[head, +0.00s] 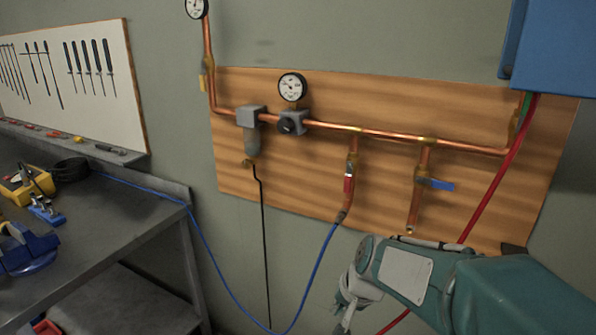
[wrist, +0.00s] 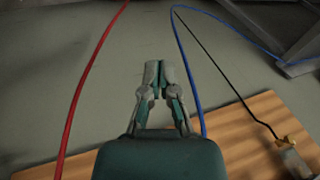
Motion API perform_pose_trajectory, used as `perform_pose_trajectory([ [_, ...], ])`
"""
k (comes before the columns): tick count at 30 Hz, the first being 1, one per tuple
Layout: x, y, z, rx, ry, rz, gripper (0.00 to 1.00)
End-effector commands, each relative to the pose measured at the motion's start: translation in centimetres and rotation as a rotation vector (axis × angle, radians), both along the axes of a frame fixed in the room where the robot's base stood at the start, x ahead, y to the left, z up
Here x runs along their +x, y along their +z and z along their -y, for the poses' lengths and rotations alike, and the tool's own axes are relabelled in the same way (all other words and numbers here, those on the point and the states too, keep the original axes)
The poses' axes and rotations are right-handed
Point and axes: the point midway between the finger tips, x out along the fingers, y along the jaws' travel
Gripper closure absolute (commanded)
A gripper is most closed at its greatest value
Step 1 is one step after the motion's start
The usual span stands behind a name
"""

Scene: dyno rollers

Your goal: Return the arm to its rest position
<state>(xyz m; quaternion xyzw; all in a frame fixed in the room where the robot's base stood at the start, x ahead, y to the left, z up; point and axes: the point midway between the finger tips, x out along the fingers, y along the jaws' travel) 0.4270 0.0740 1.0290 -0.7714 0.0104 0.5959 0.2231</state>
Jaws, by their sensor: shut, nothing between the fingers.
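My gripper (wrist: 159,75) shows in the middle of the wrist view with its fingertips together and nothing between them. In the head view my gripper (head: 343,310) is at the lower right, partly hidden by my green arm. It hangs in front of the wall below the wooden board (head: 300,195), apart from the pipes. The blue hose (head: 207,248) passes to the left of it in the head view.
Copper pipes (head: 390,134) with gauges and a blue-handled valve (head: 436,184) run across the board. A red hose (head: 497,180) hangs at right from a blue box (head: 555,50). A metal workbench (head: 120,215) with tools stands at left.

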Motion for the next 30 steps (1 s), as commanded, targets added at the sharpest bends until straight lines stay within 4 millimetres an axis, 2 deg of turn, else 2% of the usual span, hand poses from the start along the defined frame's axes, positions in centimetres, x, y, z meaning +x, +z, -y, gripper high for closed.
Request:
perform_pose_trajectory([
  [1, -1.3, 1.3, 0.6, -0.020, 0.021, 0.026, 1.00],
  [3, -3.0, 2.7, 1.3, -0.053, 0.054, 0.053, 1.00],
  [9, -8.1, 5.6, 3.4, -0.152, 0.135, 0.125, 1.00],
  [18, -15.4, 7.5, 6.4, -0.317, 0.225, 0.211, 1.00],
  [24, -17.6, 7.6, 7.3, -0.375, 0.249, 0.231, 1.00],
  [30, -17.7, 7.5, 7.4, -0.378, 0.251, 0.231, 1.00],
])
